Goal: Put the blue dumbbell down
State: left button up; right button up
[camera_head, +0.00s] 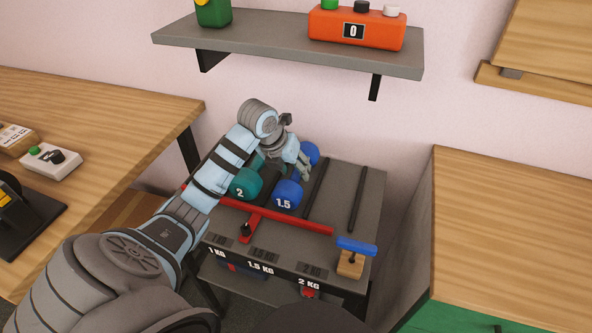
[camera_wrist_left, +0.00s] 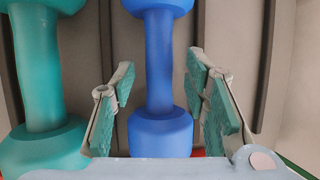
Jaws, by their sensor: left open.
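The blue dumbbell (camera_head: 287,195), marked 1.5, lies on the grey rack (camera_head: 345,215) in the head view. In the left wrist view the blue dumbbell (camera_wrist_left: 160,70) runs up the middle, between the fingers of my left gripper (camera_wrist_left: 163,103). The fingers stand apart on either side of its handle, with gaps showing. In the head view my left gripper (camera_head: 297,165) is over the dumbbell's handle and hides part of it. A teal dumbbell (camera_head: 246,184), marked 2, lies just left of the blue one. My right gripper does not show.
The rack has dark dividing bars, a red bar (camera_head: 280,220) in front and 1 KG, 1.5 KG and 2 KG labels. A blue-topped lever (camera_head: 356,247) stands at its front right. A shelf (camera_head: 280,42) hangs above. Wooden tables flank the rack; its right-hand lanes are empty.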

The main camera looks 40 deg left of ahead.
pick_arm(q)
jog(key=p+v, duration=0.1)
jog(key=v, duration=0.9)
jog(key=shift+r+p, duration=0.1)
jog(key=shift+p, duration=0.25)
